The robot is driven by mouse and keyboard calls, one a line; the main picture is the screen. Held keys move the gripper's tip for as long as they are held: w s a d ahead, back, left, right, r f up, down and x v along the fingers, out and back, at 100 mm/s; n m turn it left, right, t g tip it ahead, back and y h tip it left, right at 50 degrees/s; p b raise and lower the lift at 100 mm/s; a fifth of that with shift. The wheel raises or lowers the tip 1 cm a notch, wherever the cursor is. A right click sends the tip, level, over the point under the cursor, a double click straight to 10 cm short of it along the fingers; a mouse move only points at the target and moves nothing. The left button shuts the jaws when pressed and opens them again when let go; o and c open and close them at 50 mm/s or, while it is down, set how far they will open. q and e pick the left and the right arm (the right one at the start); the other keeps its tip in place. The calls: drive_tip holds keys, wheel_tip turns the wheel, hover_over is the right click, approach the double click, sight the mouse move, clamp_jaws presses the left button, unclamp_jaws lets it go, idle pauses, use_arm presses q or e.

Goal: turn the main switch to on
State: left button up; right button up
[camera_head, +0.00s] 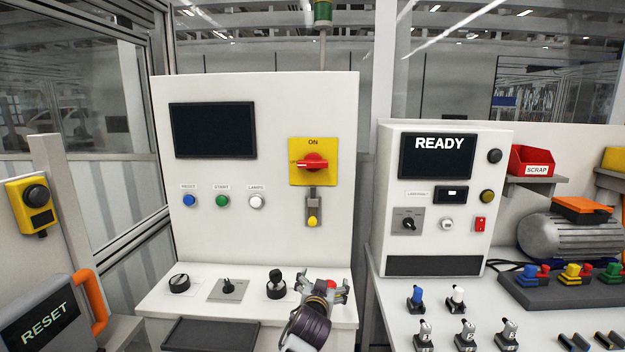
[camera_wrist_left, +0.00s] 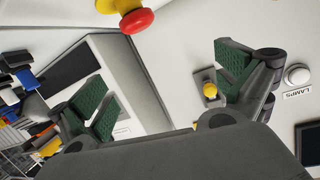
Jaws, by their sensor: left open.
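The main switch (camera_head: 312,162) is a red handle on a yellow plate marked ON at the top. Its handle lies horizontal, pointing left, not up at the ON mark. My left gripper (camera_head: 322,295) is low in front of the panel in the head view, below the switch and apart from it; its fingertips are hard to make out there. In the left wrist view my left gripper (camera_wrist_left: 165,88) has its green-padded fingers spread wide with nothing held. A yellow edge of the switch plate (camera_wrist_left: 205,118) shows behind the gripper body; the handle is hidden there.
Below the switch is a grey latch with a yellow tip (camera_head: 312,221). Blue, green and white buttons (camera_head: 222,201) sit left of it. A red mushroom button (camera_wrist_left: 136,20) and knobs (camera_head: 180,283) are on the desk below.

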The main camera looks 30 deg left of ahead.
use_arm(q)
drive_tip(key=w+a+r+n+t+y, duration=0.1)
drive_tip(key=w+a+r+t+y, duration=0.1)
drive_tip(key=r, duration=0.5)
drive_tip(key=w+a+r+n+t+y, duration=0.1)
drive_tip(key=a+r, duration=0.1)
drive_tip(key=r, duration=0.5)
drive_tip(key=n+t+y, duration=0.1)
drive_tip(key=t+y, duration=0.1)
approach(312, 167)
drive_tip(key=v, duration=0.3)
drive_tip(key=shift+d+f, duration=0.2)
drive_tip(key=shift+f, duration=0.15)
use_arm(e)
drive_tip(key=shift+d+f, duration=0.1)
drive_tip(key=shift+f, duration=0.15)
use_arm(q)
drive_tip(key=shift+w, duration=0.1)
drive_tip(key=shift+y, duration=0.4)
drive_tip(key=p+x, duration=0.2)
drive_tip(key=x, duration=0.7)
drive_tip(key=shift+r, duration=0.1)
drive_tip(key=shift+p+x, duration=0.3)
drive_tip(key=shift+x, duration=2)
use_arm(e)
drive_tip(key=r, duration=0.2)
drive_tip(key=a+r, duration=0.1)
drive_tip(key=shift+s+r, duration=0.15)
drive_tip(key=shift+s, duration=0.15)
